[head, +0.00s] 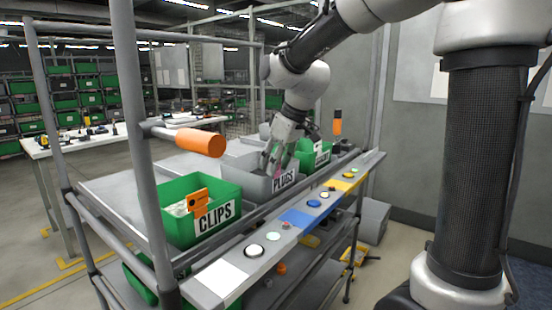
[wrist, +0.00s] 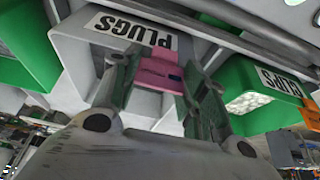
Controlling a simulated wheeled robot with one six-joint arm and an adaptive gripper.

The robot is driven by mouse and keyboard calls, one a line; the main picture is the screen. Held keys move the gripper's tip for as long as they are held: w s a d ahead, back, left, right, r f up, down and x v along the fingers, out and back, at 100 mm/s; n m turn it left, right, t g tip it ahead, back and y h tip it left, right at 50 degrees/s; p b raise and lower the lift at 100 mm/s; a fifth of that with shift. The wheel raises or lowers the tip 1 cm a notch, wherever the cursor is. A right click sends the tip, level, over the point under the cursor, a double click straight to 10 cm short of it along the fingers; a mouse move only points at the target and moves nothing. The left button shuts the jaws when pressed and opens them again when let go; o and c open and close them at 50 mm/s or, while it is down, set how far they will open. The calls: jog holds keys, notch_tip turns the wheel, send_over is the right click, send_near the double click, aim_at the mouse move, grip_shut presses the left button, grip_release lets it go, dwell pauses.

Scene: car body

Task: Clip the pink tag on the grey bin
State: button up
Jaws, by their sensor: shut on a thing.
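The grey bin (head: 246,178) labelled PLUGS stands on the cart, between two green bins. In the wrist view, the grey bin's wall (wrist: 80,42) and label fill the upper left. My gripper (head: 277,164) points down at the grey bin's label side. In the wrist view, my gripper (wrist: 163,78) is shut on the pink tag (wrist: 160,71), with one finger on each side. The tag is at the bin's rim, just beside the PLUGS label. I cannot tell whether it sits on the rim or is only held there. In the head view, the fingers mostly hide the tag.
A green CLIPS bin (head: 188,227) with an orange tag (head: 197,202) stands at the near left. Another green bin (head: 306,157) is just behind the grey one. A rail with coloured buttons (head: 300,217) runs along the cart's front. An orange-ended bar (head: 200,142) juts over the cart.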

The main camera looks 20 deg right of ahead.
jog(key=shift+s+f, duration=0.1)
jog(key=shift+f, duration=0.05)
jog(key=o, duration=1)
jog(key=o, duration=0.4)
jog(key=shift+r, duration=3.1)
